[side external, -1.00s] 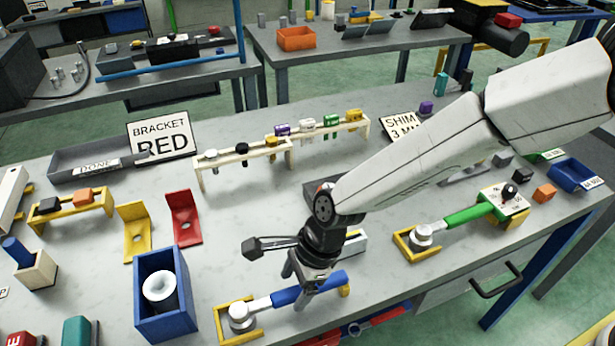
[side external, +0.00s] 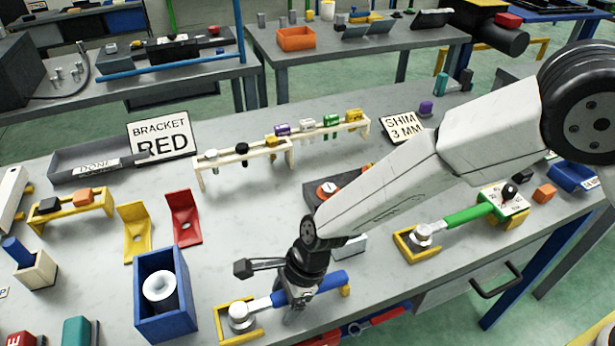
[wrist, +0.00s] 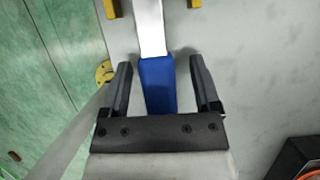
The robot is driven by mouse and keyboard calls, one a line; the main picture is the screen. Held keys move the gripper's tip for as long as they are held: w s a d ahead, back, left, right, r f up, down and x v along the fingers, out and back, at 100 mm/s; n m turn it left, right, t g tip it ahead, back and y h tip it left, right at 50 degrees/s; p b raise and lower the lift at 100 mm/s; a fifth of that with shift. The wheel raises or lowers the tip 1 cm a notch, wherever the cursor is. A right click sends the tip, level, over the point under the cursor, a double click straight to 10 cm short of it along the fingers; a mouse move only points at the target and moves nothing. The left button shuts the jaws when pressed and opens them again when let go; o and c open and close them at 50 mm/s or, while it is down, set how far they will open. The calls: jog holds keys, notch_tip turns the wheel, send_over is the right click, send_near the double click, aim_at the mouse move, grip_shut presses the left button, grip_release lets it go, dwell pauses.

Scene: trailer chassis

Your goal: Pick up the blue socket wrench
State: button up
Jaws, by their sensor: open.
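The blue socket wrench (side external: 325,281) lies near the bench's front edge. Its silver head rests in a yellow cradle (side external: 221,322) and the handle's far end sits by another small yellow support. In the wrist view my gripper (wrist: 160,85) is open, with one finger on each side of the blue handle (wrist: 158,84). Gaps show between the handle and both fingers. The head is cut off at the top of the wrist view.
A green-handled wrench (side external: 468,215) lies in its own yellow cradle to the right. A blue box (side external: 165,290) holding a white ring part stands left of my gripper. Red (side external: 182,218) and yellow (side external: 134,232) brackets stand behind. A wooden rack (side external: 245,154) is farther back.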

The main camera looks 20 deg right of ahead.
dwell(0.3)
grip_shut()
jog(key=shift+r, duration=0.15)
jog(key=shift+r, duration=0.7)
jog(key=s+d+r, duration=0.9)
jog(key=s+r, duration=0.1)
jog(key=r, duration=0.1)
jog(key=shift+s+r, duration=0.2)
jog(key=shift+s, duration=0.1)
dwell(0.5)
